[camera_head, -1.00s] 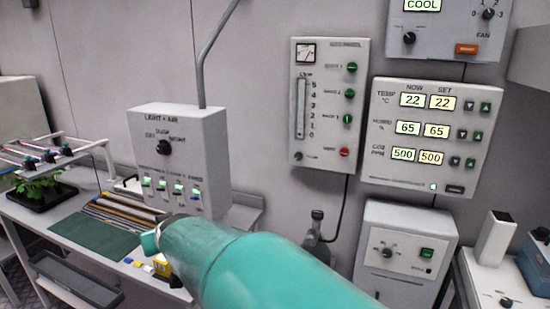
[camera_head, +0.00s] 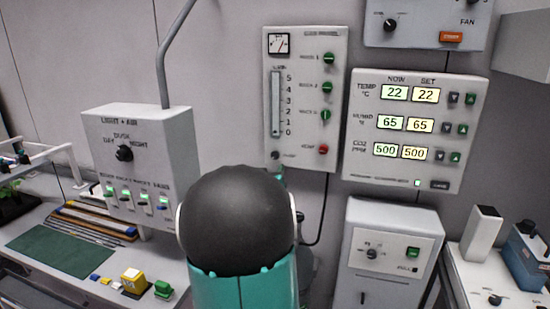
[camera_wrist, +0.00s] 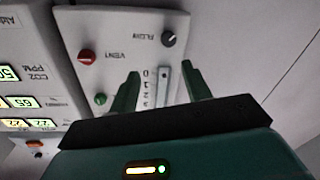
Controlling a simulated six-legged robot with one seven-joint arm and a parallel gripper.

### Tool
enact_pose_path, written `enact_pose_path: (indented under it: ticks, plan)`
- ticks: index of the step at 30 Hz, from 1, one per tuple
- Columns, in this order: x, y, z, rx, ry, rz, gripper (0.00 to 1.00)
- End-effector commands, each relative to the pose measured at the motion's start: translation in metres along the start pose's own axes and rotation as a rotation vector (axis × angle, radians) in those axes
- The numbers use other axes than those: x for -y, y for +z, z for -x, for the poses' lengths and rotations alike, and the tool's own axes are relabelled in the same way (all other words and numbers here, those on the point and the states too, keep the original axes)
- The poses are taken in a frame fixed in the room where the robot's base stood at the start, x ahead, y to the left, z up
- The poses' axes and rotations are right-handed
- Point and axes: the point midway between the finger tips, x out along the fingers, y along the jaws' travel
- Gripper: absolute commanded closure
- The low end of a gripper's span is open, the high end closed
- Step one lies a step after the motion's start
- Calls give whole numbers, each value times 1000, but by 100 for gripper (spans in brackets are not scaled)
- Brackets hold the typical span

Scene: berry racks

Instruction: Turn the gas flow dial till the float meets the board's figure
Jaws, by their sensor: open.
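The gas panel (camera_head: 338,120) hangs on the wall in the head view, with a gauge on top and a vertical flow tube (camera_head: 275,104) scaled 0 to 5. The dark flow dial (camera_head: 275,155) sits below the tube. In the wrist view the panel appears upside down, with the dial (camera_wrist: 168,39) marked FLOW and the tube (camera_wrist: 163,85). My gripper (camera_wrist: 160,69) is open and empty, its two green fingers spread in front of the panel, short of the dial in the picture. I cannot make out the float's height or a board with its target figure.
A red vent knob (camera_wrist: 86,57) sits beside the flow dial, and green knobs (camera_head: 326,87) are higher up the panel. The climate display (camera_head: 415,128) is close on the right. A light box (camera_head: 131,165) stands left, a white cabinet (camera_head: 390,255) below.

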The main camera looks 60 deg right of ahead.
Motion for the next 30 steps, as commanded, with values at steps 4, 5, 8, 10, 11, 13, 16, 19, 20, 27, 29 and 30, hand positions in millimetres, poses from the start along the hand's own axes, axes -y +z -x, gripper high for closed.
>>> enact_pose_path:
  ticks: [4, 5, 8, 10, 11, 13, 16, 19, 20, 27, 29, 30]
  plan:
    - [7, 2, -29, 3, -7, 3, 52]
    - [6, 2, -35, 3, -7, 2, 52]
    - [6, 1, -55, 2, -5, 2, 52]
    - [8, 2, -69, 3, -8, 2, 52]
    - [8, 1, -75, 2, -8, 2, 52]
    - [8, 2, -88, 3, -8, 2, 52]
    - [8, 1, -102, 2, -7, 1, 52]
    - [8, 1, -111, 3, -8, 1, 52]
    - [9, 1, -113, 3, -9, 1, 52]
    - [8, 1, -116, 3, -9, 1, 52]
    - [8, 1, -116, 3, -9, 1, 52]
    - [8, 1, -116, 3, -9, 1, 60]
